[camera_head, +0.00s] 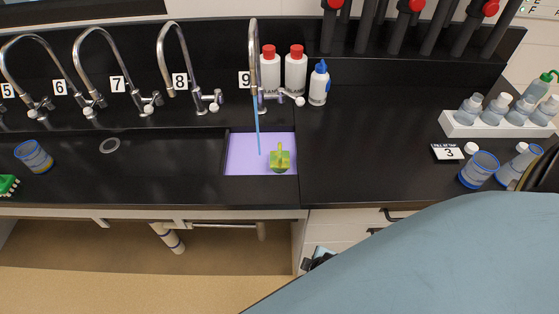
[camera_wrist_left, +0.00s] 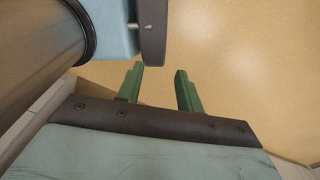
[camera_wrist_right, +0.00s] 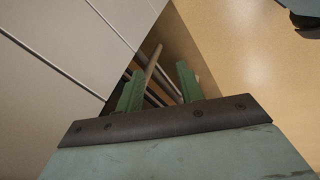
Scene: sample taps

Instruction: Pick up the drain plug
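A yellow-green piece with an upright stem, which looks like the drain plug (camera_head: 280,160), stands in the right part of a purple-looking sink basin (camera_head: 240,163) below tap 9 (camera_head: 254,60). A thin blue stream falls from that tap into the basin, left of the piece. My left gripper (camera_wrist_left: 160,75) is open and empty over tan floor in the left wrist view. My right gripper (camera_wrist_right: 159,75) is open beside white cabinet fronts, with a pale rod and dark bars beyond its fingers. Neither gripper shows in the head view.
Taps 5 to 8 line the back left. Red-capped bottles (camera_head: 295,70) and a blue-capped bottle (camera_head: 319,85) stand behind the sink. A white rack (camera_head: 460,127) of bottles, a "3" card (camera_head: 448,152) and blue-rimmed beakers stand right. My blue-grey arm covers the lower right.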

